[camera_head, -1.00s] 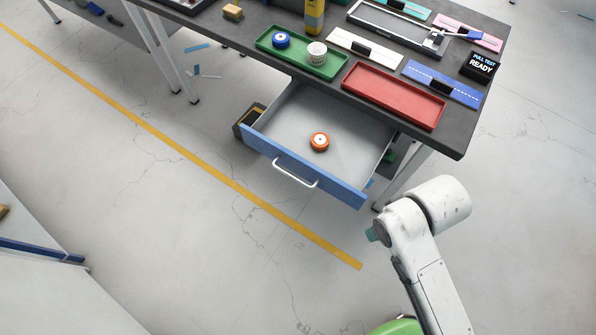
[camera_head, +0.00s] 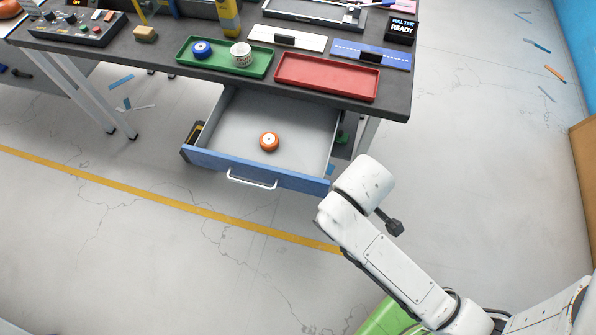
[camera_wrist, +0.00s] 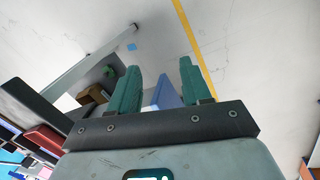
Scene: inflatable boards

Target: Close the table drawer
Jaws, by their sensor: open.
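The table drawer (camera_head: 256,168) is pulled out from under the dark table (camera_head: 395,104). It has a blue front, a white bar handle (camera_head: 251,180) and a grey inside. A blue piece, which looks like the end of the drawer front (camera_wrist: 166,95), shows behind and between the fingers. In the head view my arm is just right of the drawer's right front corner, and the fingers are hidden there. I cannot tell whether they touch the drawer.
A table leg (camera_head: 366,137) stands right of the drawer. The floor before the drawer is clear.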

